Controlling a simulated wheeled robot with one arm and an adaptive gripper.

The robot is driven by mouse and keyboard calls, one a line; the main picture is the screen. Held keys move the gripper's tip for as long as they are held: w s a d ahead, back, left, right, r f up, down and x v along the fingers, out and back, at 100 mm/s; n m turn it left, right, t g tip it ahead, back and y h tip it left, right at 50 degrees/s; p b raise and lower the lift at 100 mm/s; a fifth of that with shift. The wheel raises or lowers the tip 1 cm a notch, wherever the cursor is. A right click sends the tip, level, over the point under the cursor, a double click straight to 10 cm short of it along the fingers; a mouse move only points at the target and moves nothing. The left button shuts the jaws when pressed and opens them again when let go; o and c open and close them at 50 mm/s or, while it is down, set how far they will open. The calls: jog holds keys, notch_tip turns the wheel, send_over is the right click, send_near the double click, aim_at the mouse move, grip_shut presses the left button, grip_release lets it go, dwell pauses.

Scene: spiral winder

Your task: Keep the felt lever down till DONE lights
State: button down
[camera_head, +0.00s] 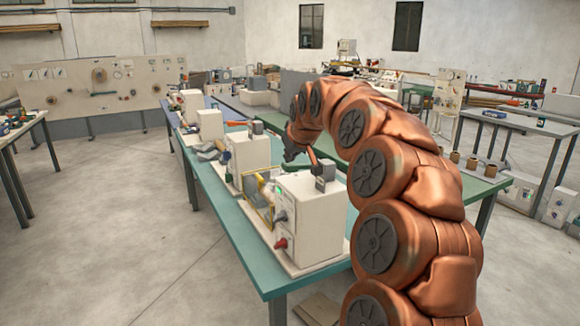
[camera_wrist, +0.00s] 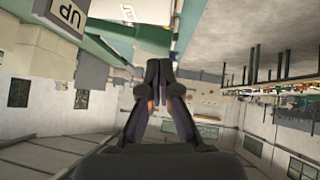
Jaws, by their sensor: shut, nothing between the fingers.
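The nearest winder is a cream box (camera_head: 310,212) on the teal bench, with a red knob (camera_head: 281,243) and a dark knob (camera_head: 281,216) on its front. A small dark grey block (camera_head: 325,178) stands on its top, and a thin brown-orange arm (camera_head: 311,150) rises just behind it. I cannot tell for certain which part is the felt lever. No lit DONE light can be made out. My gripper (camera_head: 290,153) is above and behind the box. In the wrist view my gripper (camera_wrist: 154,76) is shut and empty. A grey block marked UP (camera_wrist: 66,14) shows at upper left there.
Other cream machines (camera_head: 209,124) stand farther along the teal bench (camera_head: 235,228). A yellow-framed part (camera_head: 257,198) sits beside the nearest box. A green-topped table (camera_head: 470,180) lies behind my arm. Open concrete floor (camera_head: 110,240) is at left.

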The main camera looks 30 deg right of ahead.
jog(key=b+v, duration=0.1)
jog(key=v, duration=0.7)
jog(key=shift+r, duration=0.2)
jog(key=s+a+f+n+g+y+p, duration=0.1)
jog(key=s+a+f+g, duration=0.1)
jog(key=s+a+f, duration=0.6)
jog(key=s+a+f+n+g+y+p, duration=0.1)
jog(key=s+a+f+g, duration=0.25)
jog(key=s+a, duration=0.45)
jog(key=s+a+f+g, duration=0.1)
jog(key=s+a+f, duration=0.2)
jog(key=s, duration=0.4)
jog(key=s+a+f+m+g+p, duration=0.1)
jog(key=s+a+f+g, duration=0.1)
jog(key=s+f, duration=0.4)
jog(key=s+a+f+g+p, duration=0.1)
jog(key=s+f, duration=0.4)
jog(key=s, duration=0.5)
jog(key=a+g, duration=0.1)
jog(key=a, duration=0.1)
jog(key=shift+s+a+m, duration=0.25)
jog(key=shift+a+m, duration=0.05)
jog(key=shift+m, duration=0.1)
